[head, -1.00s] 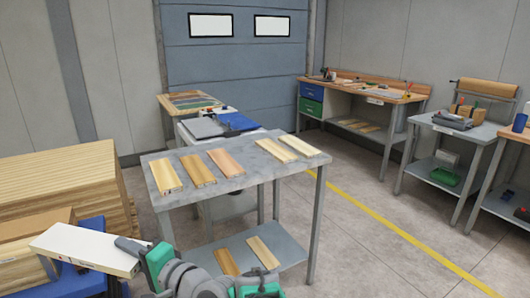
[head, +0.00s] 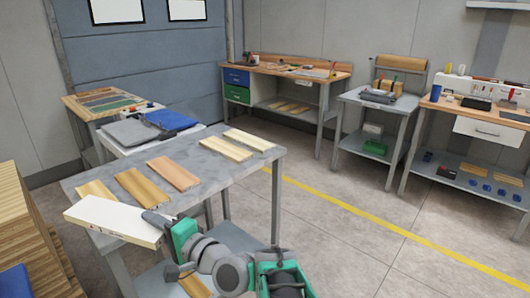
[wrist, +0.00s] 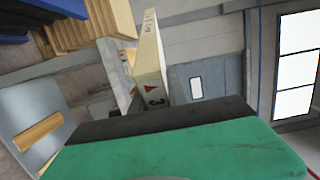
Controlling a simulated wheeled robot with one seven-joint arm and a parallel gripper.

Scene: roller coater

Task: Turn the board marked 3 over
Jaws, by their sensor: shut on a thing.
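The board marked 3 (head: 112,218) is held at one end by my gripper (head: 158,224), out over the left front part of the grey table in the head view. Its broad white face is up and it looks roughly level. In the wrist view the board (wrist: 150,65) stretches away from the jaws, with a 3 and a red triangle on its near end. My gripper (wrist: 160,118) is shut on that end; one green finger with a dark pad fills the lower part of this view. The board's underside is hidden.
The grey table (head: 215,150) bears several wooden boards (head: 172,173); the leftmost (head: 95,190) is partly hidden behind the held board. Stacked timber (head: 25,230) stands at the left. A workbench (head: 290,72) and smaller tables stand behind. The floor right of the table is clear.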

